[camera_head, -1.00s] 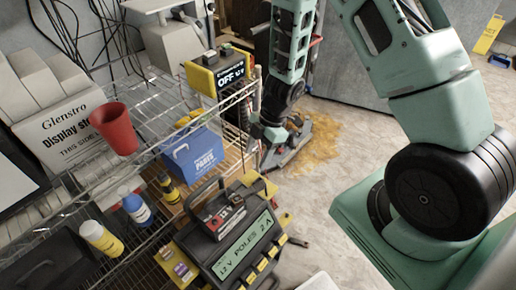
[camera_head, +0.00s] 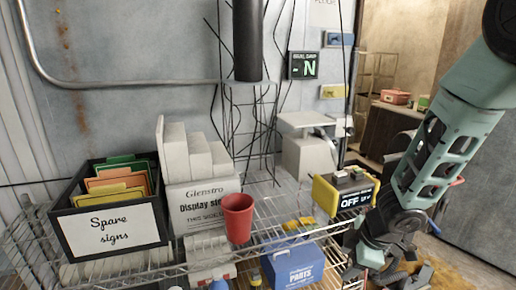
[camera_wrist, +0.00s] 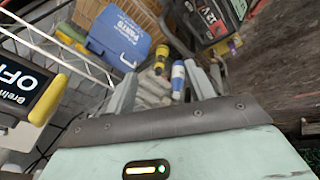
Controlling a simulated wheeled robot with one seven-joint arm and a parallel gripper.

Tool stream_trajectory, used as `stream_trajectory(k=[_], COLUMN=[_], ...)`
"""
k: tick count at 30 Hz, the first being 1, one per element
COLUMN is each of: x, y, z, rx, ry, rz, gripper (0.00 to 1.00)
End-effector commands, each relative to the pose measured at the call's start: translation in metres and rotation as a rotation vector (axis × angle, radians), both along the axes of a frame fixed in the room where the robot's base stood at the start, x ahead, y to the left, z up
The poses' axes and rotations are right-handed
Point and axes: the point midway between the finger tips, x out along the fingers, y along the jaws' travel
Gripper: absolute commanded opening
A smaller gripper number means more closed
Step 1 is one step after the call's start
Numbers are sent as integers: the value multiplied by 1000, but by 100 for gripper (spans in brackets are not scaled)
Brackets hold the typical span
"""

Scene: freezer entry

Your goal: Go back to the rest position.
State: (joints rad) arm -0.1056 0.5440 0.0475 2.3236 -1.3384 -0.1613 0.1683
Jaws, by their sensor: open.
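My gripper (camera_wrist: 165,90) is open, with its two fingers spread in the wrist view. Nothing appears gripped between them; a yellow-and-black bottle (camera_wrist: 160,58) and a blue-and-white bottle (camera_wrist: 178,80) show beyond the fingers. In the head view my arm hangs down at the right, and my gripper (camera_head: 395,270) is low at the lower right, partly cut off by the frame edge. It is to the right of the wire shelf (camera_head: 290,205).
On the shelf stand a red cup (camera_head: 238,218), a black box of spare signs (camera_head: 110,210), a yellow-and-black OFF unit (camera_head: 343,196) and a blue parts bin (camera_head: 293,265). The OFF unit is close to my arm. A grey wall panel (camera_head: 480,150) stands at the right.

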Motion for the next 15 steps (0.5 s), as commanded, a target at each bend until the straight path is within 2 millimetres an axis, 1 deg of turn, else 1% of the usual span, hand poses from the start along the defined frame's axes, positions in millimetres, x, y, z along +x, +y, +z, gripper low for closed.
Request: stream_trajectory(k=[1,3,5,6,8,11,12,14,15], x=[-2,-12,-25,-36,-57,-99,-118,-145,-163], y=[10,20,28,33,40,53,57,64,68], z=[20,42,58,69,83,104,110,119,124], rx=[-15,-35,-50,-56,-65,-75,-78,-79,-80], ry=[-25,-34,-29,-20,4,68,101,153,188], rz=[-61,-153,-229,-277,-348,-451,-487,-533,-557], gripper=[54,54,54,54,54,54,54,54,54])
